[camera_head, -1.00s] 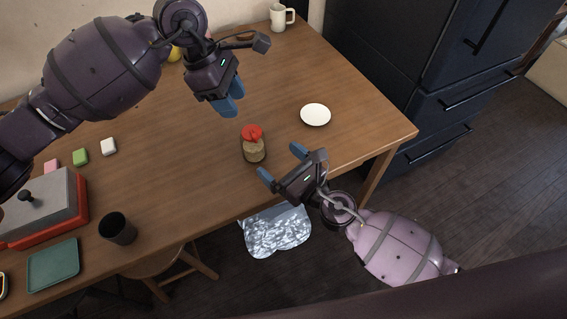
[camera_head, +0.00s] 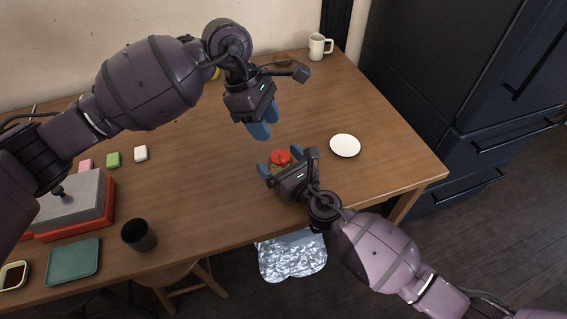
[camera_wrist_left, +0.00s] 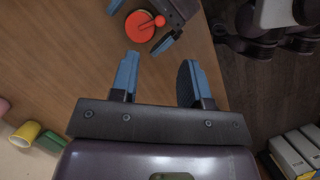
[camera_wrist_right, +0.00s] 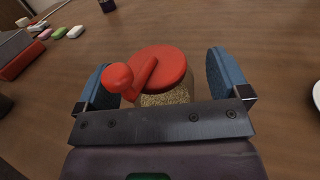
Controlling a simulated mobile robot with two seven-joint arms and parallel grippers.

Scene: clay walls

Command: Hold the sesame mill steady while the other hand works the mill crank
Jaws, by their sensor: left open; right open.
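The sesame mill stands upright on the wooden table, with a red lid (camera_head: 281,156) and a clear jar of seeds (camera_wrist_right: 166,97). Its red crank (camera_wrist_right: 139,78) has a round knob that points left in the right wrist view. My right gripper (camera_head: 270,164) is open, with its blue fingers on either side of the mill; in the right wrist view (camera_wrist_right: 160,80) gaps show between fingers and jar. My left gripper (camera_head: 268,126) is open and empty above the table, behind the mill. In the left wrist view the mill's lid (camera_wrist_left: 142,27) lies beyond the fingertips.
A white plate (camera_head: 345,146) lies right of the mill and a cream mug (camera_head: 319,46) stands at the back. A dark cup (camera_head: 138,236), a green tray (camera_head: 73,261) and a red-and-grey box (camera_head: 75,204) are at the left. The table's front edge is close to the mill.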

